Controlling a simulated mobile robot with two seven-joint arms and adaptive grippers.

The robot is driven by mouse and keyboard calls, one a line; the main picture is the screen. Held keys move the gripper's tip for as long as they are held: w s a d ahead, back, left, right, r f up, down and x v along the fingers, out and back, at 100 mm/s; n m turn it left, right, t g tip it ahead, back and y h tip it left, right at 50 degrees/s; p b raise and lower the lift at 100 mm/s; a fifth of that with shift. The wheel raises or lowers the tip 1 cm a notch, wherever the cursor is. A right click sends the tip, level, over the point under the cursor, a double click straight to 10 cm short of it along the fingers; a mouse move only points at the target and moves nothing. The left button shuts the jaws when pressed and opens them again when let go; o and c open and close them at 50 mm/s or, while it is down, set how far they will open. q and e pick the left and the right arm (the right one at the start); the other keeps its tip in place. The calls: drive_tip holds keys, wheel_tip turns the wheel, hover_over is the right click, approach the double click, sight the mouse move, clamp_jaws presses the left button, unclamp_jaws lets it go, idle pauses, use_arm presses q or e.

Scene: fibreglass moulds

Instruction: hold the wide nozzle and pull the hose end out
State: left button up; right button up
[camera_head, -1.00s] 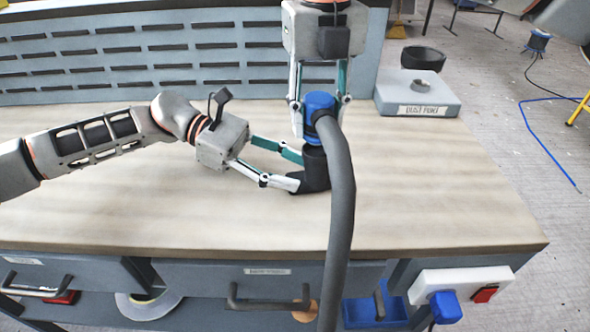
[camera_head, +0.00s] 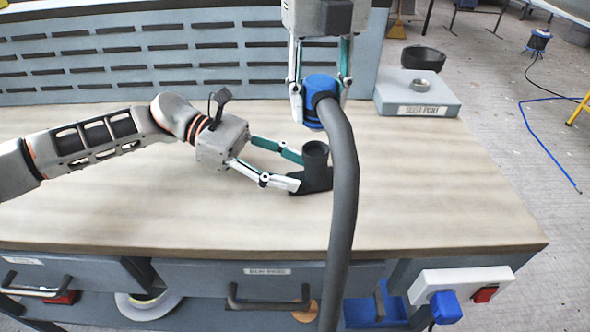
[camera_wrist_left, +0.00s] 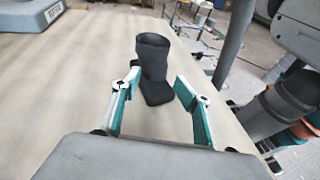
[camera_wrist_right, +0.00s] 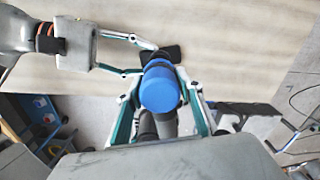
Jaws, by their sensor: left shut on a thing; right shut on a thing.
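The wide nozzle (camera_head: 313,174) is black, with a flat foot and an upright round socket. It stands on the bench, its open top showing. My left gripper (camera_head: 296,172) is shut on its foot; the nozzle also shows between the fingers in the left wrist view (camera_wrist_left: 153,62). The hose end (camera_head: 319,96) is a blue cuff on a thick grey hose (camera_head: 342,190). My right gripper (camera_head: 319,92) is shut on the blue cuff and holds it above the nozzle, apart from it. The cuff fills the middle of the right wrist view (camera_wrist_right: 160,88).
A grey dust port block (camera_head: 418,95) stands at the bench's back right, a black ring behind its top. A slotted panel (camera_head: 130,50) borders the back. The hose hangs over the front edge past the drawers (camera_head: 265,285). The bench top (camera_head: 440,190) is clear on the right.

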use_arm(q)
wheel_tip(320, 180, down, 2)
drive_tip(key=shift+a+f, duration=0.1)
drive_tip(key=shift+f, duration=0.1)
drive_tip(key=o, duration=1)
drive_tip(key=v, duration=0.3)
drive_tip(key=r+v, duration=0.1)
drive_tip(key=v, duration=0.7)
drive_tip(key=shift+r, duration=0.45)
drive_tip(key=shift+w+a+r, duration=0.15)
drive_tip(key=shift+a+r, duration=0.05)
drive_tip(key=shift+a, duration=0.05)
